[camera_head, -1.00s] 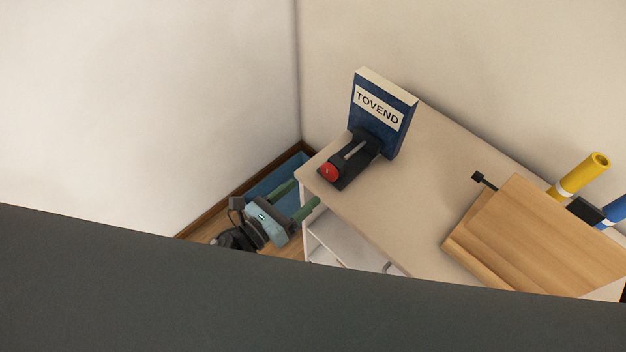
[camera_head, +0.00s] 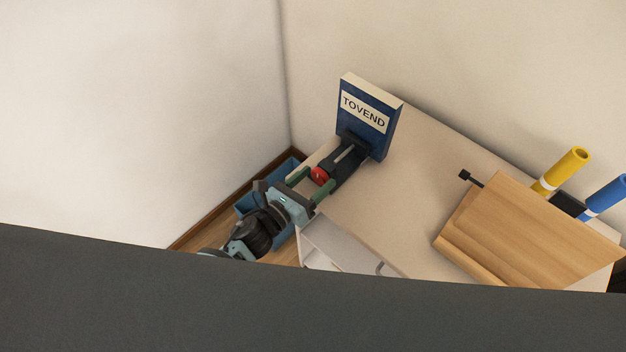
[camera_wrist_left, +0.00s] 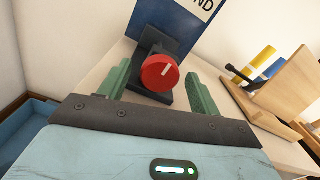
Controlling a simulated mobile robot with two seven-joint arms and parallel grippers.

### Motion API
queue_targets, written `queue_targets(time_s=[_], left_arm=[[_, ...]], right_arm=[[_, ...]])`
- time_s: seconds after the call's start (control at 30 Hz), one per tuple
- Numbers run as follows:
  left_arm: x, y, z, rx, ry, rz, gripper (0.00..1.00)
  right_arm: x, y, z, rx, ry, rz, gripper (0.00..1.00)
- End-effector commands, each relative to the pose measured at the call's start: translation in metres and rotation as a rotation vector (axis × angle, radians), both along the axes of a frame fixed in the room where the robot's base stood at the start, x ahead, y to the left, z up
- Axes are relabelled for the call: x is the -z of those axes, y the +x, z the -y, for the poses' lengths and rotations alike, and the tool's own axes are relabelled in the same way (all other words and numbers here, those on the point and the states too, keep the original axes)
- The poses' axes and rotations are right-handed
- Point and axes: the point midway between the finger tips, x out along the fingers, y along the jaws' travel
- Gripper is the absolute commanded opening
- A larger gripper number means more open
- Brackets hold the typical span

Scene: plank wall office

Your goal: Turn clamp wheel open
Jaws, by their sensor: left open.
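The clamp wheel is a red round knob (camera_wrist_left: 160,73) with a white mark, on the front end of a black clamp base (camera_head: 349,165). In the head view the red wheel (camera_head: 319,175) sits close to the table's left edge. My left gripper (camera_head: 310,184) is open, its two green fingers on either side of the wheel. In the left wrist view the fingers of the left gripper (camera_wrist_left: 160,88) stand apart with the wheel between and beyond them, with gaps on both sides. The right gripper is not in view.
A blue TOVEND box (camera_head: 368,118) stands behind the clamp. A wooden board stand (camera_head: 520,230) with a black-ended rod, and yellow (camera_head: 562,170) and blue (camera_head: 606,194) tubes are at the right. A blue bin (camera_head: 247,203) is on the floor at left. The middle of the table (camera_head: 410,185) is clear.

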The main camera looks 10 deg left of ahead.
Motion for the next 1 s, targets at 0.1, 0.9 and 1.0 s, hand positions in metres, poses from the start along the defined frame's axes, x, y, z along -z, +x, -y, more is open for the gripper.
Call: queue_targets(time_s=[0.1,0.9,1.0], left_arm=[[0.0001,0.0001,0.0004,0.000,0.000,0.000,0.63],[0.0005,-0.0002,0.0000,0.001,-0.149,-0.108,0.19],[0.0003,-0.0002,0.0001,0.001,-0.190,-0.137,0.19]], right_arm=[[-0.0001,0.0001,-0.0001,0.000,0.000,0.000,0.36],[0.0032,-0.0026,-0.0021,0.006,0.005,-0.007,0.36],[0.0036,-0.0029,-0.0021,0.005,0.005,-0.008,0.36]])
